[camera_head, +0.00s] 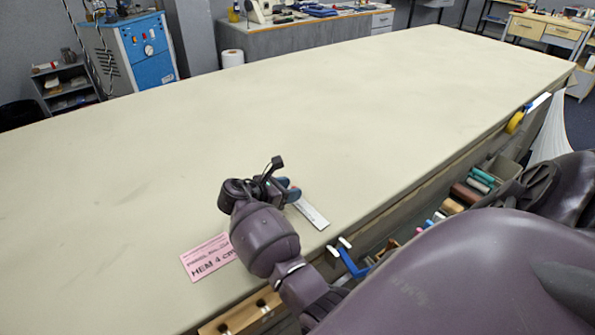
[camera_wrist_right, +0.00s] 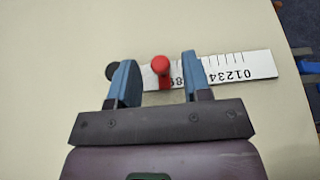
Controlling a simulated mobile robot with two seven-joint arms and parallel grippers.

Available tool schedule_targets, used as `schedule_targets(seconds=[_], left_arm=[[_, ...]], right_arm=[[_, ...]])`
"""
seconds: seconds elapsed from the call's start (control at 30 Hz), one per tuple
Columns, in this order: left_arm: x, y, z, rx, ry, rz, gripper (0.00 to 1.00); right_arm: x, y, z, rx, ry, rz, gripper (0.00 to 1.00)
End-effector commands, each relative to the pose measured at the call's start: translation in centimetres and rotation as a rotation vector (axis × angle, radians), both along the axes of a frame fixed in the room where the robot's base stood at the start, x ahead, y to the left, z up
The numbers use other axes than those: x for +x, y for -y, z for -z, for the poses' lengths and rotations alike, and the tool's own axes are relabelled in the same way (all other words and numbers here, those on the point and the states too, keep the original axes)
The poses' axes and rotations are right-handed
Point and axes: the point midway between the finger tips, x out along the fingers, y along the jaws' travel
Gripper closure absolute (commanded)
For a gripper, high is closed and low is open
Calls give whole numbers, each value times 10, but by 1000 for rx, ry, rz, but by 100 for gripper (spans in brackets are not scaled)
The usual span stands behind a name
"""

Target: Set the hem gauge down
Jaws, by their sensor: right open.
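The hem gauge (camera_head: 312,213) is a white ruler with black numbers, lying on the cloth table (camera_head: 300,110) near its front edge. In the right wrist view the gauge (camera_wrist_right: 240,67) runs across the picture, with a red knob (camera_wrist_right: 160,65) and a dark round end (camera_wrist_right: 112,71). My right gripper (camera_head: 284,186) is open over the gauge. In the wrist view its blue fingers (camera_wrist_right: 158,80) stand on either side of the red knob, with gaps to it. The fingers hide parts of the ruler. My left gripper is not in view.
A pink card reading "HEM 4 cm" (camera_head: 208,257) lies left of my right arm, partly covered by it. Thread spools (camera_head: 468,192) and a blue-handled item (camera_head: 352,264) are along the table's front side. The rest of the tabletop is clear.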

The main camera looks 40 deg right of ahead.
Motion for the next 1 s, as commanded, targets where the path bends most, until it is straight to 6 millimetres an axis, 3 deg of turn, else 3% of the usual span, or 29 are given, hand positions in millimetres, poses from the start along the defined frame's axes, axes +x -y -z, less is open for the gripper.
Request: schedule_targets(seconds=[0.2, 0.4, 1.0], left_arm=[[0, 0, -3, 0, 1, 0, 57], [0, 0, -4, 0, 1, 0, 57], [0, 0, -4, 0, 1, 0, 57]], right_arm=[[5, -41, -18, 2, 3, -2, 55], [8, -64, -27, 1, 3, -1, 55], [8, -73, -31, 0, 2, 1, 55]])
